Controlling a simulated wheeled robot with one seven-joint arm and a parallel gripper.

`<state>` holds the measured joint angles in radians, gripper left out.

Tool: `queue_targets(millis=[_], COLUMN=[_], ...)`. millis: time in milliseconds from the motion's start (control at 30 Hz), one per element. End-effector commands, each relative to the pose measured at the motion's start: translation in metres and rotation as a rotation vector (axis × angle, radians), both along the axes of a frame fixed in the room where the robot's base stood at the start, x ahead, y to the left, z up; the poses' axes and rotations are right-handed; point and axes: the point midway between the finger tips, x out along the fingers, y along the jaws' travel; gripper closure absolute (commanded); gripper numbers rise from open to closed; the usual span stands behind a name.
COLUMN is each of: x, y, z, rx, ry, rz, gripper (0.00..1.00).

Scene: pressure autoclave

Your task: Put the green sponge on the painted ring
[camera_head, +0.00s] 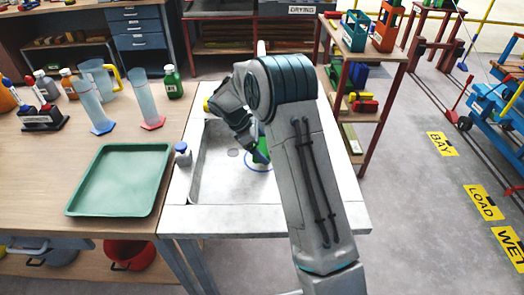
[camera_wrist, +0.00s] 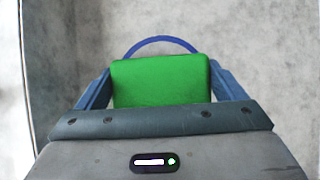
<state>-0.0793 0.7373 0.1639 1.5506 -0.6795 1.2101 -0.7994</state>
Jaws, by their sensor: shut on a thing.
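The green sponge (camera_head: 262,151) is in my gripper in the head view, over the blue painted ring (camera_head: 250,166) in the grey sink. In the wrist view the green sponge (camera_wrist: 160,80) sits between the two blue fingers of my gripper (camera_wrist: 161,88), which is shut on it. The blue painted ring (camera_wrist: 160,42) shows as an arc just beyond the sponge. The sponge and gripper hide the rest of the ring. I cannot tell whether the sponge touches the sink floor.
The sink's rim (camera_head: 225,221) surrounds the ring. A small blue-capped bottle (camera_head: 183,154) stands at its left edge. A green tray (camera_head: 118,208) lies on the wooden bench to the left, with cylinders and bottles behind it. A shelf rack (camera_head: 372,95) stands to the right.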

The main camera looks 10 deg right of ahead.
Motion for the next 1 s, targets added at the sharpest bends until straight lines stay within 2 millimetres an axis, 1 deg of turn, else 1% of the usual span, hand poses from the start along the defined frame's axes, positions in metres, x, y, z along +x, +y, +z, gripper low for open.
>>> queue_targets(millis=[33, 133, 367, 500, 533, 567, 800, 900, 1000], x=[-0.001, -0.001, 0.0, -0.001, 0.0, 0.0, 0.0, 0.001, 0.003], y=[0.0, 0.0, 0.0, 0.0, 0.0, 0.0, 0.0, 0.003, 0.012], z=[-0.009, -0.021, -0.022, -0.026, -0.025, -0.024, -0.022, -0.016, -0.002], rx=[-0.001, -0.001, -0.001, -0.001, -0.001, -0.001, 0.0, 0.001, 0.0], ry=[0.005, 0.002, 0.0, 0.001, 0.001, 0.001, 0.0, -0.002, -0.004], rz=[0.0, 0.0, 0.0, -0.001, -0.001, -0.001, 0.0, 0.0, 0.0], gripper=[0.35, 0.35, 0.35, 0.35, 0.02, 0.0, 0.0, 0.0, 0.0])
